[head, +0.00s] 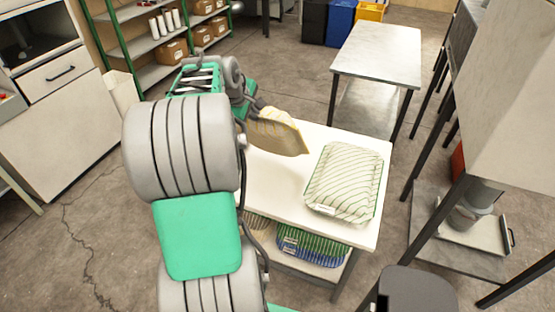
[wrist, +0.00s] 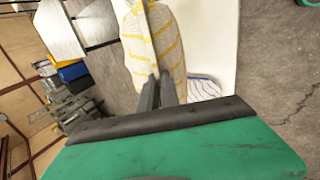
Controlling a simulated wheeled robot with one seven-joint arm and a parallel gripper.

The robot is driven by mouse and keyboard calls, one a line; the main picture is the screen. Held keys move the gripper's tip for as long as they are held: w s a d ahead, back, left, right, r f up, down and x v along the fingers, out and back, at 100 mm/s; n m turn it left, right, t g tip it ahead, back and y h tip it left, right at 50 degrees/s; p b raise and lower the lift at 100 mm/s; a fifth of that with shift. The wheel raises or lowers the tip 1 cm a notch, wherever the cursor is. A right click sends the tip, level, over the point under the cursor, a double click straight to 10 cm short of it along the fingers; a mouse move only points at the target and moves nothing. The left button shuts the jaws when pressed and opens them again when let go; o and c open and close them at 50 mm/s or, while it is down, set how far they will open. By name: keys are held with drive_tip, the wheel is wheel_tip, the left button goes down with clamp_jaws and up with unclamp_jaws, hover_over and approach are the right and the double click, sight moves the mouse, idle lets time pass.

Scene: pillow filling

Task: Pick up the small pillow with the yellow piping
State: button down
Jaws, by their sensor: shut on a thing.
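The small pillow with the yellow piping (head: 278,135) is tan with yellow lines in the head view. It hangs tilted from my gripper (head: 256,108) over the left back part of the white table (head: 262,188). In the wrist view the pillow (wrist: 172,45) is pale with yellow stripes, and my gripper's two fingers (wrist: 160,82) are shut on its near end. I cannot tell how far it is above the table. My arm hides part of the table's left side.
A larger pillow with green stripes (head: 345,180) lies on the table's right half. A metal table (head: 378,52) stands behind. A shelving unit (head: 470,225) is close on the right.

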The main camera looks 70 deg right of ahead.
wheel_tip(320, 180, up, 2)
drive_tip(key=shift+r, duration=0.25)
drive_tip(key=r+y, duration=0.1)
drive_tip(key=r, duration=0.2)
drive_tip(key=r+y, duration=0.2)
drive_tip(key=r, duration=0.1)
drive_tip(key=shift+d+r+y, duration=0.15)
drive_tip(key=shift+d+y, duration=0.05)
drive_tip(key=shift+y, duration=0.1)
drive_tip(key=shift+a+r, duration=0.2)
drive_tip(key=shift+r, duration=0.05)
